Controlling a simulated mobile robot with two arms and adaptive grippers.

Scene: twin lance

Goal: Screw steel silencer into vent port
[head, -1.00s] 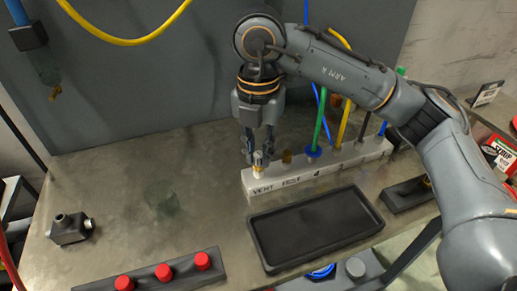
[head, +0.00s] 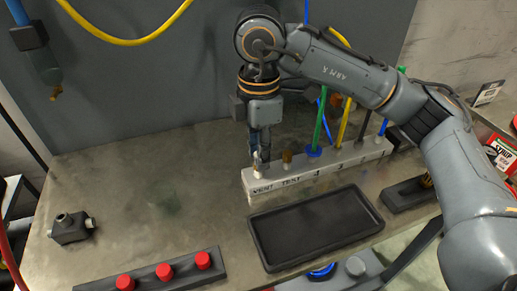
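The steel silencer (head: 257,164) is a small pale metal piece standing upright at the left end of the grey port block (head: 262,183), whose front is lettered "VENT TEST". It stands at the leftmost port; its lower end and thread are hidden. My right gripper (head: 259,153) points straight down over it, with the fingertips at the silencer's upper part. The fingers line up one behind the other in this view, so the gap between them and any contact are hidden. My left gripper is not in view.
A brass fitting (head: 287,158) and green, yellow and blue lines stand in the block to the right. An empty black tray (head: 260,238) lies in front. Red caps (head: 163,271) on a strip and a black tee fitting (head: 70,229) are at left. The left-middle bench is clear.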

